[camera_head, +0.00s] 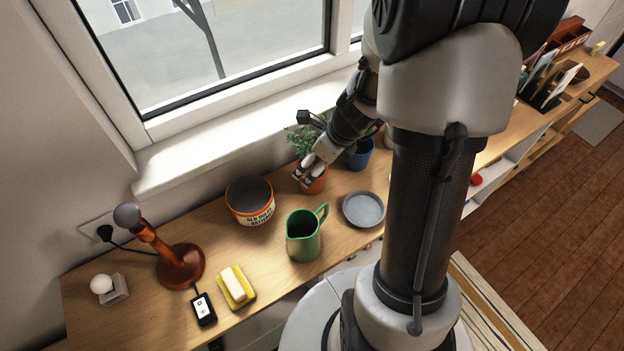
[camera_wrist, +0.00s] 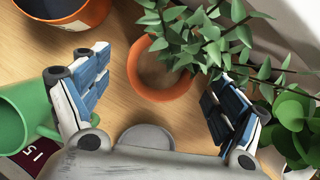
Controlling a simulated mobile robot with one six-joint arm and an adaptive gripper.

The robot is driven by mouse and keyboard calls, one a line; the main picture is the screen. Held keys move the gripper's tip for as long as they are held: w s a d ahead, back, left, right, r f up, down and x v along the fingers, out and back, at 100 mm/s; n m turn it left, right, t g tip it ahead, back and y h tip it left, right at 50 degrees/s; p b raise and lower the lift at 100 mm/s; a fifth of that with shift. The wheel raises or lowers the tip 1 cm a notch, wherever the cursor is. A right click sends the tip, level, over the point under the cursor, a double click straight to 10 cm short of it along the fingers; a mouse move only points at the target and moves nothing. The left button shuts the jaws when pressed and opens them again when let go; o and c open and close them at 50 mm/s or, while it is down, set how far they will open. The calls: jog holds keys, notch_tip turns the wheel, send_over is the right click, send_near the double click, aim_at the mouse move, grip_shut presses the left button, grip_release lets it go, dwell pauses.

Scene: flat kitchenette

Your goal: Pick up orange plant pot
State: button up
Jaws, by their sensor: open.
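The orange plant pot (camera_head: 317,186) stands on the wooden counter below the window, with a leafy green plant (camera_head: 303,138) in it. In the head view, my gripper (camera_head: 305,176) is at the pot and hides part of it. In the wrist view, the pot's round orange rim (camera_wrist: 135,76) shows between the two spread fingers of my gripper (camera_wrist: 160,75), and leaves cover its right side. The gripper is open, and a gap shows between the left finger and the pot. Leaves overlap the right finger's tip, so contact there cannot be told.
A blue pot (camera_head: 361,156) stands close to the right. A large orange-and-white pot (camera_head: 251,215) is to the left. A green jug (camera_head: 302,247) and a grey plate (camera_head: 364,221) stand in front. The window sill (camera_head: 240,140) runs behind.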

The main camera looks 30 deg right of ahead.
aim_at(317, 187)
jog(key=b+x, duration=0.3)
jog(key=x, duration=0.2)
jog(key=shift+s+d+f, duration=0.15)
jog(key=shift+d+f, duration=0.05)
jog(key=shift+r, duration=0.15)
jog(key=shift+c, duration=0.4)
jog(key=c, duration=1.3)
